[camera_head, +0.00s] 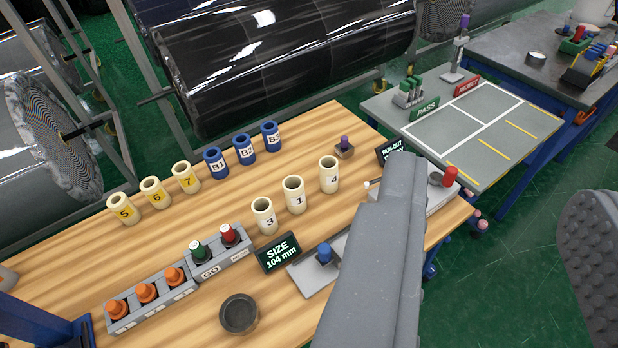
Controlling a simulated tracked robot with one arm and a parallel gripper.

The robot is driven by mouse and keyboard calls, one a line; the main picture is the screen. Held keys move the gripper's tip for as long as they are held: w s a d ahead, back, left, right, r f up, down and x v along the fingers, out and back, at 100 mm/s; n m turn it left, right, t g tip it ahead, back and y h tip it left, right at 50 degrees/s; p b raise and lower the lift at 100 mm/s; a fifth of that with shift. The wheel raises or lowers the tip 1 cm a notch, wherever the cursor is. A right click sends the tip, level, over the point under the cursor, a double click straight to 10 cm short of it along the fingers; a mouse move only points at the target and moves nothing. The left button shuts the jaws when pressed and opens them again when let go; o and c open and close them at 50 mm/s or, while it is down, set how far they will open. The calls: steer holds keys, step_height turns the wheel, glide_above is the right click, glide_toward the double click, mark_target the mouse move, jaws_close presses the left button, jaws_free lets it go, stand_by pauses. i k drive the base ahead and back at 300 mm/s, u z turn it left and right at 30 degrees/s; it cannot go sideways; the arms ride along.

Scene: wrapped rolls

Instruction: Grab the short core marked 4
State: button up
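The core marked 4 (328,176) is a short cream hollow cylinder standing upright on the wooden bench. It is at the right end of a row with the core marked 1 (294,197) and the core marked 3 (264,217). My gripper (502,182) shows as two grey fingers set wide apart, one right of centre and one at the right edge with a ridged pad. It is open, with nothing between the fingers. In the picture, core 4 lies left of the left finger, apart from it and fully visible.
Yellow-marked cores 5, 6 and 7 (186,178) and several blue cores (244,150) stand behind. A size display (279,253), gauge holder (208,269) and dark round dish (239,314) are in front. A PASS/REJECT table (440,150) stands right. My left finger hides part of the bench fixture.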

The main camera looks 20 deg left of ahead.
mark_target(328, 171)
steer(key=u, duration=0.05)
steer(key=i, duration=1)
steer(key=z, duration=0.05)
